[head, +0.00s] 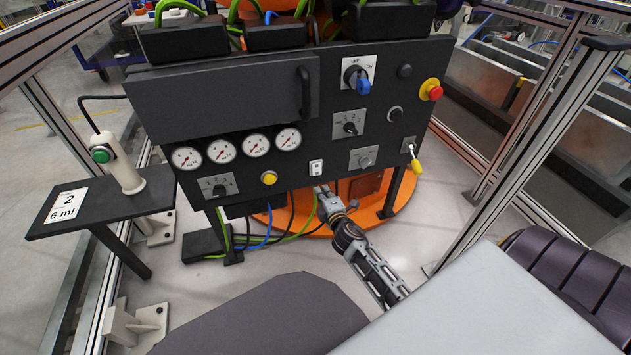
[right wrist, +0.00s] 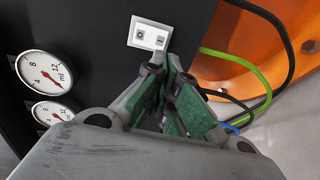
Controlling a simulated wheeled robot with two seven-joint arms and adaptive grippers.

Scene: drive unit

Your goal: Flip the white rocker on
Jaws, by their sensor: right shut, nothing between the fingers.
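The white rocker (head: 316,168) is a small switch in a white plate near the lower edge of the black panel. In the right wrist view the white rocker (right wrist: 150,36) shows two small marked halves, just beyond the fingertips. My right gripper (head: 322,190) is just below the rocker in the head view, its arm coming up from the lower right. In the right wrist view my right gripper (right wrist: 168,68) is shut and empty, with green pads on its fingers. I cannot tell whether the fingertips touch the panel. My left gripper is not in view.
The black panel (head: 240,165) carries a row of gauges (head: 222,151), a yellow button (head: 269,178), rotary knobs, a blue-handled switch (head: 363,86), a red button (head: 435,92) and a yellow-tipped lever (head: 416,165). Green and blue cables (head: 285,236) hang below the panel.

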